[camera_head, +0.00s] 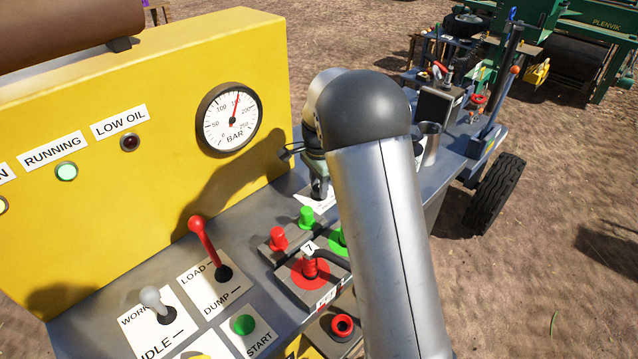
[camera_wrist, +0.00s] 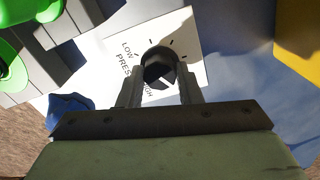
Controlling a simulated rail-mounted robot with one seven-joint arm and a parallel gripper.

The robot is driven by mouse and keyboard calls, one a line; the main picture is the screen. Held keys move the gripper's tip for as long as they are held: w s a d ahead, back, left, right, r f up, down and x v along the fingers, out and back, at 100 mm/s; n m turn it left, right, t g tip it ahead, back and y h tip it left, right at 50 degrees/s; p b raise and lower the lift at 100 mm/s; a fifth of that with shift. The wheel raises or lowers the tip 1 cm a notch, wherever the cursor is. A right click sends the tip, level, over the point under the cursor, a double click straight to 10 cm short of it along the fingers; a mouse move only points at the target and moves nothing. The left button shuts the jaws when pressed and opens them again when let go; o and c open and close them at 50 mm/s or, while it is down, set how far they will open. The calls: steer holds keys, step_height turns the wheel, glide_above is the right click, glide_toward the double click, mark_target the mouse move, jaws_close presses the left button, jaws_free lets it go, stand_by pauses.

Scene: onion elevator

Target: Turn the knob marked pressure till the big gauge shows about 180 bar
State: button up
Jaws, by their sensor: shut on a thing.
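The big gauge (camera_head: 230,117), marked BAR, is a white dial on the yellow panel in the head view. Its thin needle points up and slightly right, near the 150 mark as far as I can read it. The pressure knob (camera_wrist: 158,66) is round and black on a white plate (camera_wrist: 188,40) with LOW and HIGH lettering and tick marks. In the wrist view my gripper (camera_wrist: 160,82) is shut on the knob, one finger on each side. In the head view my gripper (camera_head: 318,188) is partly hidden behind my arm, and the knob is hidden.
Left on the console are a red load/dump lever (camera_head: 203,240), a grey lever (camera_head: 152,300) and a green start button (camera_head: 243,324). The running lamp (camera_head: 66,172) is lit green.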

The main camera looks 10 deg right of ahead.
steer(key=shift+m, duration=0.3)
steer(key=o, duration=1)
steer(key=shift+c, duration=0.2)
steer(key=shift+r, duration=0.1)
step_height(320, 180, up, 17)
steer(key=shift+r, duration=0.15)
steer(key=s+f+n, duration=0.3)
steer(key=s+n, duration=0.2)
steer(key=s, duration=0.6)
steer(key=s+f+n, duration=0.3)
steer(key=s+n, duration=0.2)
steer(key=s, duration=0.6)
steer(key=s+a+f+n+p, duration=0.1)
steer(key=s+f+n, duration=0.2)
steer(key=s, duration=0.8)
steer(key=shift+s+n, duration=0.25)
steer(key=shift+n, duration=0.95)
